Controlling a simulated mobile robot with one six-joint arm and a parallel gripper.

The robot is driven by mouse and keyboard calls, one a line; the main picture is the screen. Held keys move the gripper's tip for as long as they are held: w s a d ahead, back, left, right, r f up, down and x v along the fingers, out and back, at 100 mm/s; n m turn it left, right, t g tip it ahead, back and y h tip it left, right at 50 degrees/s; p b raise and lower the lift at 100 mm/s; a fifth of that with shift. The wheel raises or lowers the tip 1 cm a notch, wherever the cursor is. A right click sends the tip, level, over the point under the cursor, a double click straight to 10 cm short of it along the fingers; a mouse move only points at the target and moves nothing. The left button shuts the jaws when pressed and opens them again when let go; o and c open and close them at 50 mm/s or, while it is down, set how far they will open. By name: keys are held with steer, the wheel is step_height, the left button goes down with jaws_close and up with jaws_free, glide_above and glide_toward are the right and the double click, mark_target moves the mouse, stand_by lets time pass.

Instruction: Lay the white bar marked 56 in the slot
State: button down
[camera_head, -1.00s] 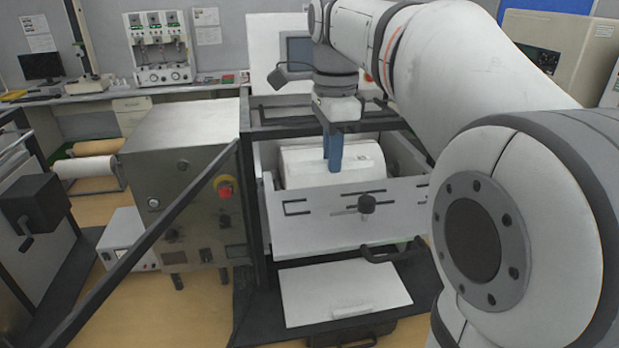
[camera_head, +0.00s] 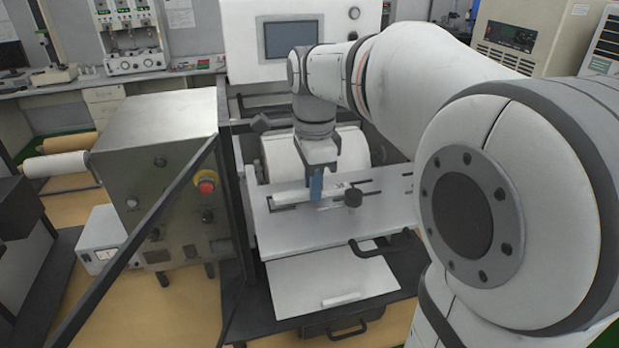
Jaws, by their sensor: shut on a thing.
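My gripper (camera_head: 316,190), with blue fingers, is shut on a white bar (camera_head: 291,195) just above the white sloping panel (camera_head: 330,226) of the machine. The bar lies crosswise between the fingers and sticks out to both sides. It overlaps the dark-edged left slot (camera_head: 282,207) in that panel. I cannot tell whether the bar touches the slot or hangs slightly above it. No number on it is legible.
A second white bar (camera_head: 340,299) lies on the lower white plate (camera_head: 300,283). A dark diagonal strut (camera_head: 150,235) crosses at left.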

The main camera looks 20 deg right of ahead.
steer(key=shift+f, duration=0.1)
steer(key=c, duration=1.3)
jaws_free()
step_height(320, 180, up, 12)
steer(key=shift+b, duration=0.3)
